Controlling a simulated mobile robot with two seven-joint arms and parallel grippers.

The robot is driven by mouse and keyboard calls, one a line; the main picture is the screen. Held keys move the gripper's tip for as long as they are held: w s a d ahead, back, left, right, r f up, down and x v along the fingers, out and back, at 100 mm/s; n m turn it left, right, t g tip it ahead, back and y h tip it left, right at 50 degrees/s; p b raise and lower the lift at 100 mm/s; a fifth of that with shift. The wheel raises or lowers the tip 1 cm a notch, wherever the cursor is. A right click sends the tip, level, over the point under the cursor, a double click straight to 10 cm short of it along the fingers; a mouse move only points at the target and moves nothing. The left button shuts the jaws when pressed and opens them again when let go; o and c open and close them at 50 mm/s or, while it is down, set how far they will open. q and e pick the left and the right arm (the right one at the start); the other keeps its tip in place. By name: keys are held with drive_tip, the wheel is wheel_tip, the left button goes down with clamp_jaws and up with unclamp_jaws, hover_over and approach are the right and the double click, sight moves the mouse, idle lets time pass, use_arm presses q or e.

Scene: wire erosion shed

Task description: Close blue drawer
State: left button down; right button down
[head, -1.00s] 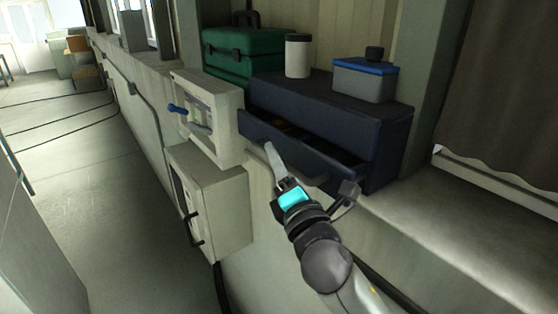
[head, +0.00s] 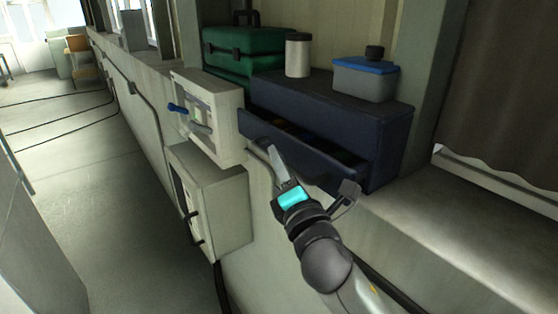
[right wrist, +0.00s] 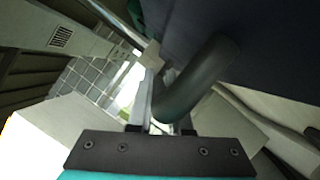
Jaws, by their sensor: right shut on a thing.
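The blue drawer (head: 310,160) is in the dark blue chest (head: 345,115) on the ledge in the head view. It stands partly open, with its dark interior and some contents showing over the front's top edge. My right gripper (head: 274,158) is at the drawer's front, below its left part. In the right wrist view my right gripper (right wrist: 160,110) is shut on the dark curved drawer handle (right wrist: 200,78), which runs between its fingers. My left gripper is in neither view.
On the chest stand a white canister (head: 298,57) and a grey box with a blue lid (head: 365,80). A green case (head: 240,52) stands behind at left. Wall boxes (head: 208,118) with handles jut out left of the drawer.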

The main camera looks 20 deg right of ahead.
sight(302, 162)
idle(0.7)
drive_tip(key=d, duration=0.1)
drive_tip(key=w+d, duration=0.1)
drive_tip(key=d, duration=0.2)
drive_tip(key=shift+w+d+p, duration=0.15)
drive_tip(key=shift+w+p, duration=0.1)
drive_tip(key=shift+p, duration=0.15)
drive_tip(key=c, duration=0.8)
unclamp_jaws()
drive_tip(key=shift+c, duration=0.2)
